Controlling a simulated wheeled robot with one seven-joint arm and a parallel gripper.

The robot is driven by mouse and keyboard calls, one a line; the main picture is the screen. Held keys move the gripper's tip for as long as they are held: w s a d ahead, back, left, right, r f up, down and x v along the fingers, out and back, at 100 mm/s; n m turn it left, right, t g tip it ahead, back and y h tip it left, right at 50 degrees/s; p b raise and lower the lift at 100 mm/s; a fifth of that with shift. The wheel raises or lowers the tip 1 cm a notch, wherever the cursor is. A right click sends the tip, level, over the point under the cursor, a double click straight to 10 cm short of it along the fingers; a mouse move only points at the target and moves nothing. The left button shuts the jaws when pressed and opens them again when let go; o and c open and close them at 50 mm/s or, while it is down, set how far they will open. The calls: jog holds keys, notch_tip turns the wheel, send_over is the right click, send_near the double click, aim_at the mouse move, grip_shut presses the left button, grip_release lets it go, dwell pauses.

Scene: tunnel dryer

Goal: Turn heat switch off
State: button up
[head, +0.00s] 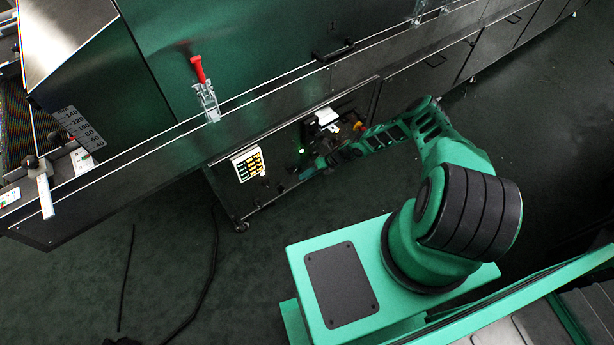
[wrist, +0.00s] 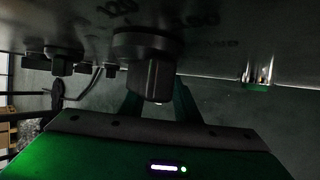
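A large dark rotary knob (wrist: 152,78) hangs from the panel in the middle of the wrist view; it seems to be the heat switch. My gripper (wrist: 158,104) has one finger at each side of this knob. The knob partly covers the fingers, so I cannot tell whether they touch it. In the head view my gripper (head: 318,165) is at the lower front control panel of the dryer, and the knob cannot be made out there.
Smaller dark knobs (wrist: 65,58) stand left of the big knob, and a shiny metal fitting with a green end (wrist: 258,76) is at right. The head view shows a button panel (head: 248,164), a lit green light (head: 301,151) and a red-handled clamp (head: 199,72). Cables lie on the floor.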

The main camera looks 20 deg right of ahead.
jog(key=shift+c, duration=0.6)
jog(key=c, duration=0.6)
jog(key=shift+r, duration=0.1)
jog(key=shift+h, duration=0.7)
jog(key=o, duration=0.7)
jog(key=shift+a, duration=0.1)
